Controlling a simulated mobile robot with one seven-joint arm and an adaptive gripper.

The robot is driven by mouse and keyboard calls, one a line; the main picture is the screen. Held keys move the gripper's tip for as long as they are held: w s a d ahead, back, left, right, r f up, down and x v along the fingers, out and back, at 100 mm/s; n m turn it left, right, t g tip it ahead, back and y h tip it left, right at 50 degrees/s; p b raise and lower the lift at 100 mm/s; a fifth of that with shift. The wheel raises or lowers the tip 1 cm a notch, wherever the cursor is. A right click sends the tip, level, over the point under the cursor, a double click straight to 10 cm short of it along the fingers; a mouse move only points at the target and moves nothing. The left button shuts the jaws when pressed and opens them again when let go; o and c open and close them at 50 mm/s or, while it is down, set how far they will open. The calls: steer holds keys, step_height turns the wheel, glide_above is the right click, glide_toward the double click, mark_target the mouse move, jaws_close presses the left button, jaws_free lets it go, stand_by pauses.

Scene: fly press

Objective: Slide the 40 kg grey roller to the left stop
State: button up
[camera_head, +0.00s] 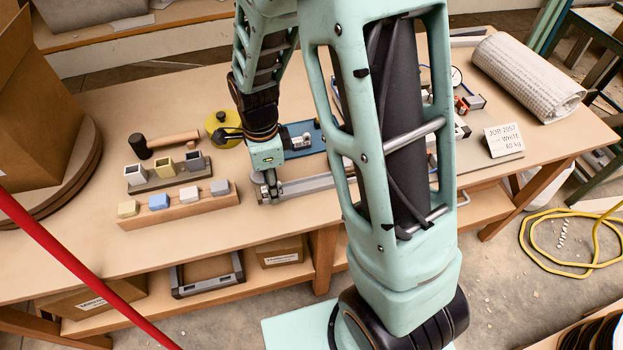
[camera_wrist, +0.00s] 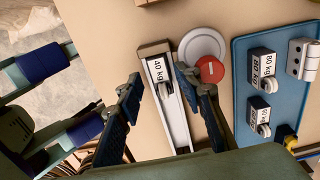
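The roller block labelled 40 kg (camera_wrist: 161,80) sits in a pale, narrow channel (camera_wrist: 177,125) in the wrist view, close to the channel's brown-edged upper end (camera_wrist: 153,48). Its small grey wheel shows beside the label. My gripper (camera_wrist: 157,76) is open, with one finger on each side of the channel and a visible gap between the left finger and the block. I cannot tell whether the right finger touches it. In the head view, my gripper (camera_head: 270,188) is at the left end of the silver channel (camera_head: 306,185). The roller is not distinguishable there.
A blue tray (camera_wrist: 243,105) with labelled roller blocks (camera_wrist: 263,63) lies right of the channel. A white disc (camera_wrist: 202,41) and red round piece (camera_wrist: 210,70) are beside the right finger.

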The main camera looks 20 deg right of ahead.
steer(key=shift+c, duration=0.4)
steer(key=shift+c, duration=1)
steer(key=shift+r, duration=0.1)
steer(key=shift+r+p, duration=2.8)
steer(key=shift+r, duration=0.65)
